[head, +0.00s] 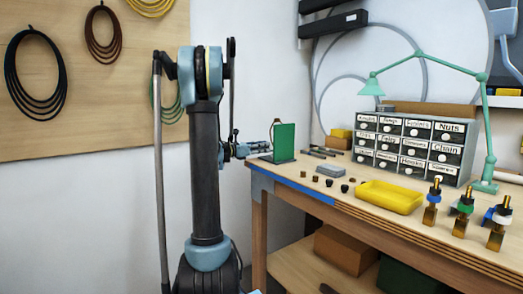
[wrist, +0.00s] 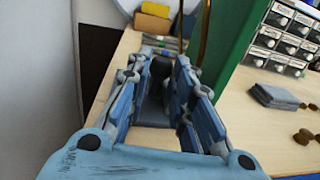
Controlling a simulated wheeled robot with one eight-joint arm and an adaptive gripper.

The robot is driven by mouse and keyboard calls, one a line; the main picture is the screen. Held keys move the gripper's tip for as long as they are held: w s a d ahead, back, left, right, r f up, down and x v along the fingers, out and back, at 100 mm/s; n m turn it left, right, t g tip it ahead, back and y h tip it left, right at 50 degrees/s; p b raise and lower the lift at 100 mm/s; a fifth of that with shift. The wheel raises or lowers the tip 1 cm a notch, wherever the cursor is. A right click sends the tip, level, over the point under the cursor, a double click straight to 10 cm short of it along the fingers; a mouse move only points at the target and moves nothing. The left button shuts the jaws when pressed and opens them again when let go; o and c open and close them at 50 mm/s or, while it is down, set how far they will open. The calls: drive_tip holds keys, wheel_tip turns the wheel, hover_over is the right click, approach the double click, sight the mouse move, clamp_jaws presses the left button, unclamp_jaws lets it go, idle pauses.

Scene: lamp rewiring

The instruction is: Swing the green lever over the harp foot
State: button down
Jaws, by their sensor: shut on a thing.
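A tall green panel (head: 284,141) stands near the left end of the bench, with a thin brass loop (head: 272,130) at its left edge. My gripper (head: 264,149) is at the panel's left side, low over the bench. In the wrist view the green panel (wrist: 228,35) rises just right of the fingers, and a brass rod (wrist: 205,28) runs up beside it. My gripper (wrist: 158,68) is shut on a small dark piece (wrist: 160,72), mostly hidden between the fingers. I cannot make out a separate green lever or the harp foot.
Drawers (head: 412,143) and a green desk lamp (head: 487,120) stand behind. Brass sockets with coloured collars (head: 463,211) stand at the right front.

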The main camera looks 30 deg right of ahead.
drive_tip(key=w+m+g, duration=0.1)
drive_tip(key=g, duration=0.1)
drive_tip(key=w+m+g+y, duration=0.1)
drive_tip(key=m+g, duration=0.1)
drive_tip(key=w+m+g, duration=0.1)
drive_tip(key=g, duration=0.1)
drive_tip(key=shift+d+g, duration=0.3)
drive_tip(key=shift+w+d+m+g+y, duration=0.25)
drive_tip(key=shift+w+m+g+y, duration=0.1)
drive_tip(key=shift+m+g+y, duration=0.5)
drive_tip(key=shift+w+d+m+g+y, duration=0.3)
drive_tip(key=shift+m+g+y, duration=0.3)
drive_tip(key=shift+g, duration=0.4)
drive_tip(key=shift+w+d+m+g+y, duration=0.2)
drive_tip(key=shift+w+m+g+y, duration=0.3)
drive_tip(key=shift+m+g, duration=0.4)
drive_tip(key=shift+g+y, duration=0.25)
drive_tip(key=c, duration=1.7)
unclamp_jaws()
drive_tip(key=shift+s, duration=0.1)
wheel_tip(320, 180, up, 10)
drive_tip(key=shift+f, duration=0.1)
